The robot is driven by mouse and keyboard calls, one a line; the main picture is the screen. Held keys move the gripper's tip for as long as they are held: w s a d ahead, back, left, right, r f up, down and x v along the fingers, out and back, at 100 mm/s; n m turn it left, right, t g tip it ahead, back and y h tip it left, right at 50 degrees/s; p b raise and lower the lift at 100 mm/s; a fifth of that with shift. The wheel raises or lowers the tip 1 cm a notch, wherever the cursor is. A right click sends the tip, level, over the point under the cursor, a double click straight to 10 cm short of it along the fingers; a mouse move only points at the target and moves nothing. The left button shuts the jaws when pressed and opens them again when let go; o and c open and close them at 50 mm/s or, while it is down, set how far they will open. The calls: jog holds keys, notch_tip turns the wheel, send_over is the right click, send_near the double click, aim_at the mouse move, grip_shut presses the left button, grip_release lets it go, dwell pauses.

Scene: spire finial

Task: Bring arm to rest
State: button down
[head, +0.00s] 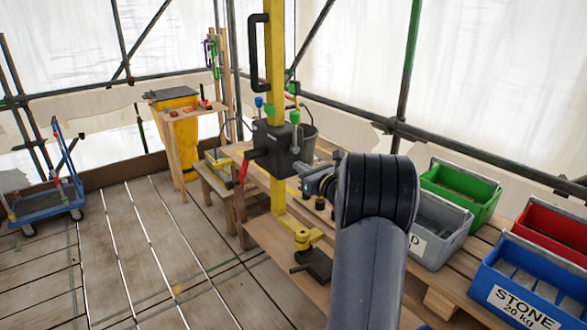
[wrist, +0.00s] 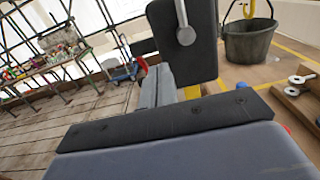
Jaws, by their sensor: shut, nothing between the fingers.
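My arm's grey link rises from the bottom of the head view to a black ribbed joint. My gripper (head: 318,185) shows small and dark just left of that joint, partly hidden by it. It is shut with nothing in it. It appears close to the yellow mast (head: 275,80) and its black box (head: 275,147), but I cannot tell whether they touch.
A wooden bench carries green (head: 460,190), grey (head: 437,228), red (head: 549,235) and blue (head: 520,285) bins at right. A dark bucket (wrist: 250,40) stands behind. A blue trolley (head: 45,203) is at far left. The plank floor (head: 130,250) at left is clear.

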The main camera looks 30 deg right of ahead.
jog(key=s+b, duration=0.1)
jog(key=s, duration=0.5)
jog(key=shift+d, duration=0.2)
